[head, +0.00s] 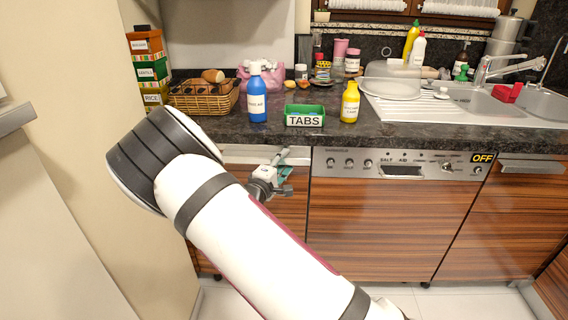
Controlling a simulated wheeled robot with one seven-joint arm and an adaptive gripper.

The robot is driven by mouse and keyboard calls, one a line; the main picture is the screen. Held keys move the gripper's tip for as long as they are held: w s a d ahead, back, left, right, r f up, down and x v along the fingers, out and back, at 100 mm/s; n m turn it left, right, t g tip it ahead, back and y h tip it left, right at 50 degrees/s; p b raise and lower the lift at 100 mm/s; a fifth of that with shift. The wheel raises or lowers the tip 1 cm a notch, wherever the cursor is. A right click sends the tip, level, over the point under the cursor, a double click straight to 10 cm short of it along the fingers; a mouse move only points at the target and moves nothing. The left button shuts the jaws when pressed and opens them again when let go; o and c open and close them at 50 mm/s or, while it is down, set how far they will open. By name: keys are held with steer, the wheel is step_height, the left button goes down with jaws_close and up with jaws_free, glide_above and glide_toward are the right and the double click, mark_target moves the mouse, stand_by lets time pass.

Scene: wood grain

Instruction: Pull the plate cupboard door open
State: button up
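A wood-grain cupboard door (291,211) stands below the counter, left of the dishwasher. It looks shut, and my arm covers much of its front. Its light metal handle (240,154) runs along the top edge. My gripper (282,166) is at the right end of this handle, in front of the door's upper right part. The fingers are small and partly hidden, so I cannot tell whether they hold the handle. No marking shows which cupboard is the plate cupboard.
The dishwasher (390,220) with an OFF sign is right of the door. Another wood-grain cupboard (505,215) is under the sink (500,102). The counter holds a blue bottle (257,100), a green TABS box (304,117), a yellow bottle (350,103) and plates (389,89). A pale wall (145,230) borders the left.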

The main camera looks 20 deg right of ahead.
steer(key=shift+w+d, duration=0.3)
steer(key=shift+c, duration=0.2)
jaws_close()
steer(key=shift+s, duration=0.1)
steer(key=s+a+m+g+h+b, duration=0.1)
steer(key=s+a+m+g+h, duration=0.4)
steer(key=s+a, duration=1.2)
steer(key=s+m+g, duration=0.2)
steer(key=g, duration=0.2)
steer(key=shift+f+g+h+b, duration=0.15)
steer(key=shift+g+h+b, duration=0.15)
steer(key=shift+h+b, duration=0.1)
